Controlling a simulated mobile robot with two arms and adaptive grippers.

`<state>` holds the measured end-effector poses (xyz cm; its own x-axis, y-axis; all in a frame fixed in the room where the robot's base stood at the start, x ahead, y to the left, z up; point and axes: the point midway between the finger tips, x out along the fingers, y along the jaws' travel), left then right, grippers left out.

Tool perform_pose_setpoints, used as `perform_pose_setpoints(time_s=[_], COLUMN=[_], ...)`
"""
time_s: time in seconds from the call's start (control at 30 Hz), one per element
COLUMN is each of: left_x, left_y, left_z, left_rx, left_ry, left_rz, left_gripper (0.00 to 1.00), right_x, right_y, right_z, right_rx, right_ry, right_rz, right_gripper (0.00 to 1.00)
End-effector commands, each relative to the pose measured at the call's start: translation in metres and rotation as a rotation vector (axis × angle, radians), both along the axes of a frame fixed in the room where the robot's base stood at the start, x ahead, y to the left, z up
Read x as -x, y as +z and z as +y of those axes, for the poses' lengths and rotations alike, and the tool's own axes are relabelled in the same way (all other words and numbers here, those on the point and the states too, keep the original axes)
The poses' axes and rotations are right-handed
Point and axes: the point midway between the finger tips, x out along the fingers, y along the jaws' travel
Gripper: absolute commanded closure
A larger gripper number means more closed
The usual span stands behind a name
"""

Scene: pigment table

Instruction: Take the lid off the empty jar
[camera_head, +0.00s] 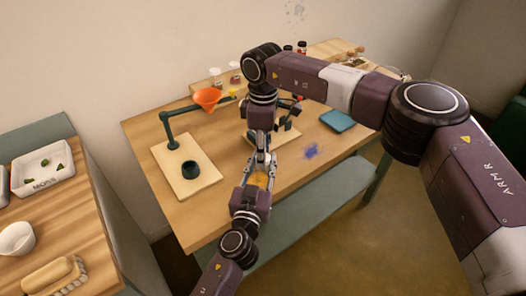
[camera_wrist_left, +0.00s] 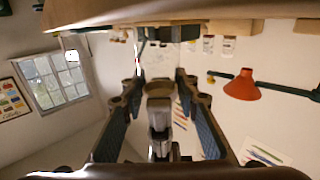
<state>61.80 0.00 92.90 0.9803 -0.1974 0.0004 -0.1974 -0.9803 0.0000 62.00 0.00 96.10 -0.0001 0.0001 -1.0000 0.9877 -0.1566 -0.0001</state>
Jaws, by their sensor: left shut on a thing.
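My left gripper (camera_head: 259,168) reaches up from the bottom of the head view to the front middle of the wooden table. In the left wrist view, which looks upside down, its two fingers (camera_wrist_left: 159,76) stand on either side of a pale jar (camera_wrist_left: 158,60). They are shut on it. A brownish round lid (camera_wrist_left: 160,88) shows at the jar's end towards the camera. My right gripper (camera_head: 262,157) points down from above, right over the jar and close to the lid. Its fingers overlap the left ones, so their opening and any contact with the lid are hidden.
An orange funnel (camera_head: 207,97) hangs on a green stand left of my arms. A board below it holds a dark cup (camera_head: 190,169). A blue tray (camera_head: 338,121) and spilled blue pigment (camera_head: 311,151) lie to the right. Small jars (camera_head: 302,46) stand at the back.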

Motion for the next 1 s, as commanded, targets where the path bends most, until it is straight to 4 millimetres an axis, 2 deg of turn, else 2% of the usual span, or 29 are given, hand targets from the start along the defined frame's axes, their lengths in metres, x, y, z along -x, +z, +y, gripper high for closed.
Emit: perform_pose_setpoints(time_s=[0.03,0.27,0.3,0.43,0.77,1.0], left_x=[0.0,0.0,0.0,0.0,0.0,0.0], left_y=[-0.001,-0.001,-0.001,-0.001,-0.002,-0.002], left_z=[0.0,0.0,0.0,0.0,0.0,0.0], left_rx=[0.0,0.0,0.0,0.0,-0.001,-0.001], left_ry=[0.0,0.0,0.0,0.0,0.0,0.0], left_rz=[0.002,0.002,0.002,0.002,0.003,0.003], left_gripper=[1.0,1.0,1.0,1.0,1.0,1.0], right_x=[0.0,0.0,0.0,0.0,0.0,-0.001], right_y=[0.0,0.0,0.0,0.0,0.004,0.032], right_z=[0.0,0.0,0.0,0.0,0.0,0.0], right_rx=[0.0,0.0,0.0,0.0,-0.001,-0.001], right_ry=[0.0,0.0,0.0,0.0,0.0,0.0], right_rz=[0.0,0.0,0.0,0.0,-0.001,-0.003], right_gripper=[0.76,1.0,0.67,0.54,0.54,0.54])
